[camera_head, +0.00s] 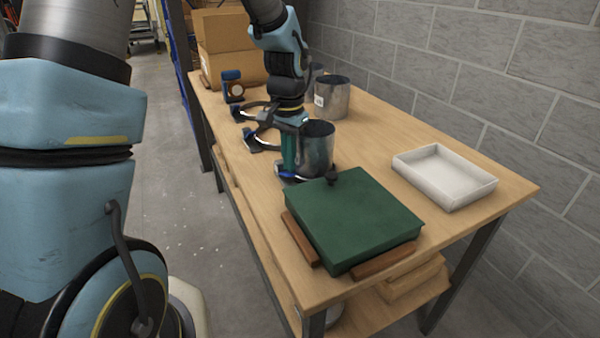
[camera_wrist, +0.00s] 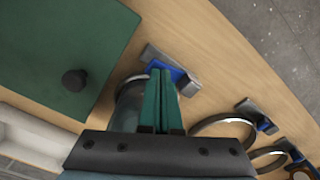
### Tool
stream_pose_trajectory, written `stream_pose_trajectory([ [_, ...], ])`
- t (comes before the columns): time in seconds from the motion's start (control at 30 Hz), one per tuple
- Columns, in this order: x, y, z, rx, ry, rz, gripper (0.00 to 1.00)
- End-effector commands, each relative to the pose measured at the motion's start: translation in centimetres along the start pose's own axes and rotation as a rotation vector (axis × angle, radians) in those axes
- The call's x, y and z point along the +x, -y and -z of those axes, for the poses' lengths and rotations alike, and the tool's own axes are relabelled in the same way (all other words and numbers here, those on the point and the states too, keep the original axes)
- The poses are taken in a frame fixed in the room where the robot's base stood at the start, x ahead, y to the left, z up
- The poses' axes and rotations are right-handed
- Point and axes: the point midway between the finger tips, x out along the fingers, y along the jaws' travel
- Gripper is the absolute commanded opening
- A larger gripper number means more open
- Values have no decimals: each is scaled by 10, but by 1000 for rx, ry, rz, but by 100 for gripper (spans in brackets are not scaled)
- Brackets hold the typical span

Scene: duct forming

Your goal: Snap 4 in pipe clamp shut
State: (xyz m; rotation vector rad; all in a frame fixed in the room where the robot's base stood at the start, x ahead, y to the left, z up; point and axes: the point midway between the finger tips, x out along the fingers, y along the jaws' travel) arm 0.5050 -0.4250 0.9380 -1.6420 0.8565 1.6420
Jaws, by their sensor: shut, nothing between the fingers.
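My gripper (camera_head: 289,168) points down at the table's left edge, beside a short grey metal pipe (camera_head: 319,150). In the wrist view its two green fingers (camera_wrist: 161,74) are together, with nothing held. Just beyond the fingertips is a clamp with silver end blocks and a blue part (camera_wrist: 178,72); it also shows low beside the pipe in the head view (camera_head: 287,177). The fingers hide much of it, so I cannot tell if it is latched. The pipe (camera_wrist: 128,95) is partly hidden by the fingers. No size marking is readable.
Two open ring clamps (camera_head: 252,141) (camera_head: 243,113) lie farther back. A green box (camera_head: 352,215) with a black knob stands in front, a white tray (camera_head: 450,185) to the right. Another pipe (camera_head: 331,103), a blue-and-black item (camera_head: 232,84) and cardboard boxes (camera_head: 222,45) are behind.

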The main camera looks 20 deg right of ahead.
Motion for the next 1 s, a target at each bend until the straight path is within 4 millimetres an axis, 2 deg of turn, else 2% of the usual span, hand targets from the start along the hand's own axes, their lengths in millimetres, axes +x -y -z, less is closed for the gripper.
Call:
stream_pose_trajectory([
  [0.8, 25, 0, 0, 0, 1, 0, 0],
  [1.0, 18, 0, 0, 0, 0, 0, 0],
])
